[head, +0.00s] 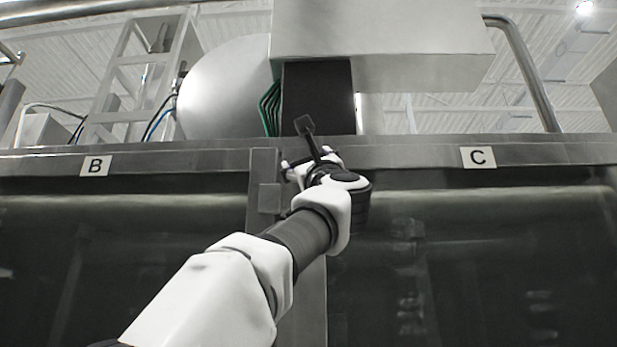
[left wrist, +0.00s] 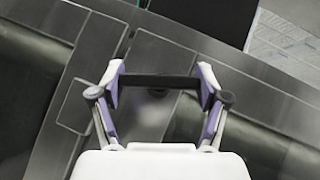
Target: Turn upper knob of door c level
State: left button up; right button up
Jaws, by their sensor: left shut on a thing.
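The upper knob of door C is a dark bar (left wrist: 158,82) in the left wrist view. It sits at the top of the metal post between the panels marked B and C. My left gripper (head: 307,159) is at this knob, and its two fingers (left wrist: 161,84) press on the bar's two ends. The bar lies at a slant to the long metal rail in the left wrist view, so it is not level with it. In the head view the gripper and wrist hide most of the knob. My right gripper is in neither view.
The C label (head: 478,157) is on the rail right of the post, and the B label (head: 95,166) is left of it. Dark glass panels lie below the rail. A big metal box (head: 385,35) overhangs above. The space in front of the C panel is clear.

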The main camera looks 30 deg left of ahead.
pick_arm(q)
jog(key=m+t+h, duration=0.1)
jog(key=m+t, duration=0.1)
jog(key=m+t+h+b, duration=0.1)
jog(key=m, duration=0.2)
jog(key=shift+f+t+h, duration=0.1)
jog(key=shift+t+h, duration=0.3)
jog(key=shift+m+t+h+b, duration=0.55)
jog(key=shift+m+t+h, duration=1.1)
jog(key=shift+m, duration=0.75)
jog(key=o, duration=1.2)
jog(key=shift+c, duration=0.2)
